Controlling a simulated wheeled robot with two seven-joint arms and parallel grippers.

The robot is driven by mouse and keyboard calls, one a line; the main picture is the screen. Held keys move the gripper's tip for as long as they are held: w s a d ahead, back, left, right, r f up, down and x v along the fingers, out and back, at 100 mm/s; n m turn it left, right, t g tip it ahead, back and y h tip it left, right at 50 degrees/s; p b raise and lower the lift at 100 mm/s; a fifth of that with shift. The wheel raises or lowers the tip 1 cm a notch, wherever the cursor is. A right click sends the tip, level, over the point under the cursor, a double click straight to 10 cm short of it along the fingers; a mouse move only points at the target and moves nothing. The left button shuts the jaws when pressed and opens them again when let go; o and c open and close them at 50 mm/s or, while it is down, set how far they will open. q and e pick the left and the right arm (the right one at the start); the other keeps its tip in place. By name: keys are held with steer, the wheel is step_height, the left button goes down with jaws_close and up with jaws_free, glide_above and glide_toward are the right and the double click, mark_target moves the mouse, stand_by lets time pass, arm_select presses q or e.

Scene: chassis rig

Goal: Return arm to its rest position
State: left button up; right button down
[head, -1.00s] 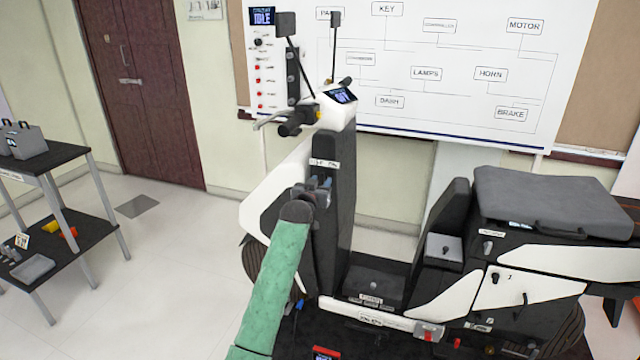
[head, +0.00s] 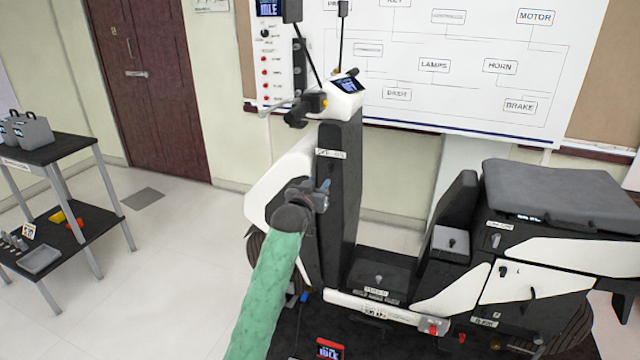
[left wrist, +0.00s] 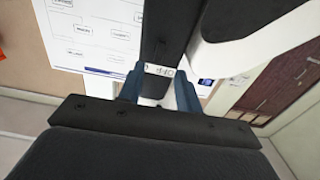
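My left arm with its green sleeve (head: 265,295) reaches up from the bottom of the head view. Its left gripper (head: 326,190) is in front of the scooter's dark front column (head: 338,215), below the column's white label (head: 332,154). In the left wrist view the two blue fingers of the left gripper (left wrist: 158,88) stand apart with nothing seen held between them. The column and its label (left wrist: 158,70) show beyond the fingers. I cannot tell how much room lies between gripper and column. My right arm and gripper are not in view.
The scooter's handlebar (head: 300,110) and white front panel (head: 275,190) are close to the left arm. A shelf cart (head: 55,150) stands left. Between cart and scooter is clear floor (head: 170,260).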

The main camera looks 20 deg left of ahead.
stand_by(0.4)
arm_select(q)
steer(key=s+d+f+g, duration=0.4)
steer(key=s+f, duration=0.8)
steer(key=s, duration=0.7)
steer(key=s+d+f+m+g, duration=0.1)
steer(key=s+d+f+g, duration=0.3)
steer(key=s+f, duration=0.9)
steer(key=s+d+f+g, duration=0.4)
steer(key=s+f+g, duration=0.4)
steer(key=s, duration=1.7)
step_height(320, 180, down, 4)
steer(key=shift+d+f+m+g+h, duration=0.15)
steer(key=shift+d+m+g+h, duration=0.15)
steer(key=shift+m, duration=0.1)
steer(key=shift+a, duration=0.1)
